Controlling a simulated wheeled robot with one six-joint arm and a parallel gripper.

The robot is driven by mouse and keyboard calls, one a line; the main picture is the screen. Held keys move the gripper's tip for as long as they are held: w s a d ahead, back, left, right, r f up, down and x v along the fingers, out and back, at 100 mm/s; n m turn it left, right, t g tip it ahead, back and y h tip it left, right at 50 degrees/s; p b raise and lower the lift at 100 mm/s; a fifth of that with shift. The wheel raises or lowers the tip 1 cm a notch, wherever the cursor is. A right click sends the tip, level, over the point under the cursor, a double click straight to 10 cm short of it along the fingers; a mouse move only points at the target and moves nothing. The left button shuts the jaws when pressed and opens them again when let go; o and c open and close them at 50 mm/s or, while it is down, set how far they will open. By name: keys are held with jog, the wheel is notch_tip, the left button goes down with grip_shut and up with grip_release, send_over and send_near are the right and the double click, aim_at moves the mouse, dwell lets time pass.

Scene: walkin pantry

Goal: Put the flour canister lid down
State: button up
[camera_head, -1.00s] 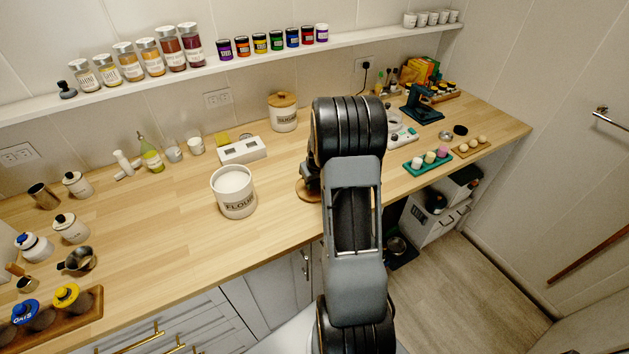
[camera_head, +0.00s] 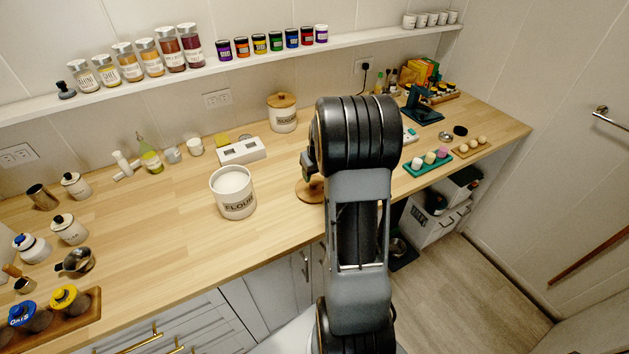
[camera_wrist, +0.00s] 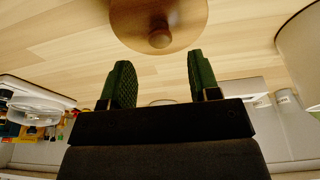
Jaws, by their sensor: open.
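The flour canister lid (camera_head: 309,190) is a round wooden disc lying on the wooden counter, to the right of the open flour canister (camera_head: 236,196). My arm hides part of it in the head view. In the wrist view the lid (camera_wrist: 160,20) shows at the top with its round knob, beyond my fingertips. My gripper (camera_wrist: 160,75) is open, its two green fingers apart with nothing between them. The lid is clear of the fingers. The white flour canister stands uncovered, with white flour inside.
The sugar canister (camera_head: 283,113) with its wooden lid stands at the back. A white two-dial box (camera_head: 241,151) is behind the flour canister.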

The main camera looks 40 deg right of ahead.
jog(key=v, duration=0.6)
jog(key=s+a+r+n, duration=0.1)
jog(key=s+a+r, duration=0.15)
jog(key=a, duration=0.35)
jog(key=s+a+r, duration=0.2)
jog(key=a+r, duration=0.2)
jog(key=a, duration=0.2)
jog(key=s+a+n+t, duration=0.1)
jog(key=s+a, duration=0.9)
jog(key=shift+s+a+r+t+b, duration=0.2)
jog(key=shift+a+r+t+b, duration=0.1)
jog(key=shift+r+t, duration=0.1)
